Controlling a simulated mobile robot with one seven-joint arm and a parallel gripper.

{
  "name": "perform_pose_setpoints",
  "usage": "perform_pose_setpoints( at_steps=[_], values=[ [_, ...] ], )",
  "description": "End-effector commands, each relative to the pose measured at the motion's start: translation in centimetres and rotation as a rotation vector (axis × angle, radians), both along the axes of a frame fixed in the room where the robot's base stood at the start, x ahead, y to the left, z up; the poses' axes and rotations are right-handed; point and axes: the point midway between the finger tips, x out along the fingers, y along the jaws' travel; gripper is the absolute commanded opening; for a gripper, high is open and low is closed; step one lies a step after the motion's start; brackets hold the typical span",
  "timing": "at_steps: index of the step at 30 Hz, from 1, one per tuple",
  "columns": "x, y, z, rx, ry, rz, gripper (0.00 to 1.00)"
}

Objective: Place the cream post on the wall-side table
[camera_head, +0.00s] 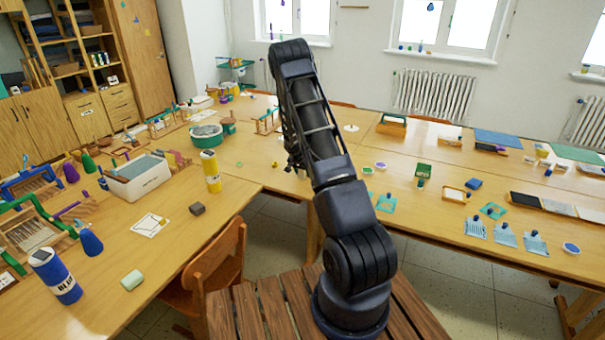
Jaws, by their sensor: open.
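A short pale cylinder (132,280), cream to light green, lies on its side near the front edge of the left table (185,240). It may be the cream post; I see no clearer match. The long wall-side table (320,178) runs along the window wall to the right, with many small things on it. My arm rises in the middle of the view, well to the right of the pale cylinder. My gripper cannot be made out behind the arm's links.
A yellow bottle (211,171) and white bin (138,178) stand farther back. A wooden chair (212,262) is tucked against the left table. Bare wood shows around the dark block.

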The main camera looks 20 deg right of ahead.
Motion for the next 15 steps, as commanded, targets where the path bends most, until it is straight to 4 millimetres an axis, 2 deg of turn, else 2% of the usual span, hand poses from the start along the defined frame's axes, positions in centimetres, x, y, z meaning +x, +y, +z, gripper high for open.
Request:
perform_pose_setpoints(
  at_steps=[7,15],
  values=[
    [-0.4,0.5,1.9,0.001,-0.002,0.001,0.51],
    [-1.6,1.7,6.1,0.001,-0.004,0.0,0.51]
  ],
)
